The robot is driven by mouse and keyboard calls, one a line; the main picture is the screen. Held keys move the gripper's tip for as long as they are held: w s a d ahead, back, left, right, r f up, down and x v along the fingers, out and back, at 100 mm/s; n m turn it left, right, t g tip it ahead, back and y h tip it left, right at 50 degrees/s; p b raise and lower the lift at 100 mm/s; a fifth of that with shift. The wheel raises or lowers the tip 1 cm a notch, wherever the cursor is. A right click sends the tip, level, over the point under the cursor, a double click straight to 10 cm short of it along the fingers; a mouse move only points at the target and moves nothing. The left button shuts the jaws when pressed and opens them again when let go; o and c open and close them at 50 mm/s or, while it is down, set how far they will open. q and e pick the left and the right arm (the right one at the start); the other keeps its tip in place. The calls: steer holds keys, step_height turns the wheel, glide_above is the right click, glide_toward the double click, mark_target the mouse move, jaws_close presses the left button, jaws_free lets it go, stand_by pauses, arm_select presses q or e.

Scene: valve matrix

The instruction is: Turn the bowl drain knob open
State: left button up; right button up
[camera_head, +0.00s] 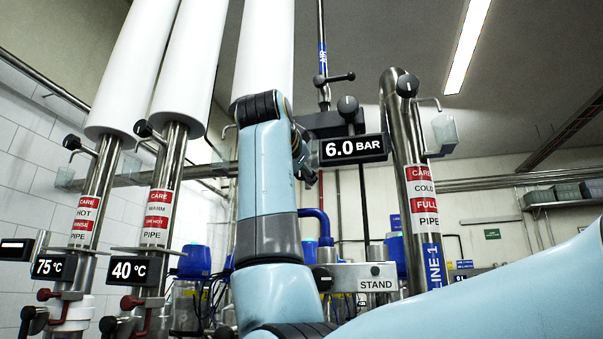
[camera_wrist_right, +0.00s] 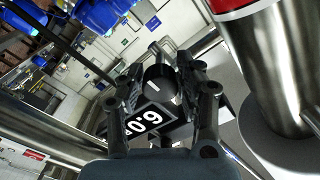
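No label in view names a bowl drain knob, so I cannot tell which knob it is. A black knob (camera_head: 348,107) with a light mark stands above the 6.0 BAR display (camera_head: 352,149). In the right wrist view a black knob with a white mark (camera_wrist_right: 160,85) shows between the fingers, above the same display (camera_wrist_right: 143,122). My right gripper (camera_head: 307,155) is left of that display in the head view, partly hidden behind my wrist. In its wrist view the fingers (camera_wrist_right: 163,72) are spread apart, with no clear contact on the knob. My left gripper is not in view.
Steel pipes with black knobs stand at left, beside the 75 °C display (camera_head: 53,267) and 40 °C display (camera_head: 135,270). The LINE 1 pipe (camera_head: 408,165) stands close at right. A STAND plate (camera_head: 377,284) with a small knob (camera_head: 323,278) is below.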

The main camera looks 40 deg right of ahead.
steer(key=c, duration=0.4)
jaws_close()
steer(key=shift+n+p, duration=0.95)
steer(key=shift+n, duration=0.15)
steer(key=n+p, duration=0.4)
steer(key=n, duration=0.2)
steer(key=shift+r+p, duration=0.1)
steer(key=shift+p, duration=0.2)
steer(key=n+p, duration=0.4)
steer(key=n, duration=0.1)
steer(key=shift+n+p, duration=0.35)
steer(key=shift+n, duration=0.05)
steer(key=n+p, duration=0.3)
steer(key=shift+n, duration=0.3)
arm_select(q)
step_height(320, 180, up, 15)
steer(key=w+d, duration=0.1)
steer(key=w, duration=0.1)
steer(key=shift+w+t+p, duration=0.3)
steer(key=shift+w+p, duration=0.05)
steer(key=shift+p, duration=0.05)
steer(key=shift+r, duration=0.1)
arm_select(e)
steer(key=shift+f+n, duration=0.25)
steer(key=shift+n, duration=0.05)
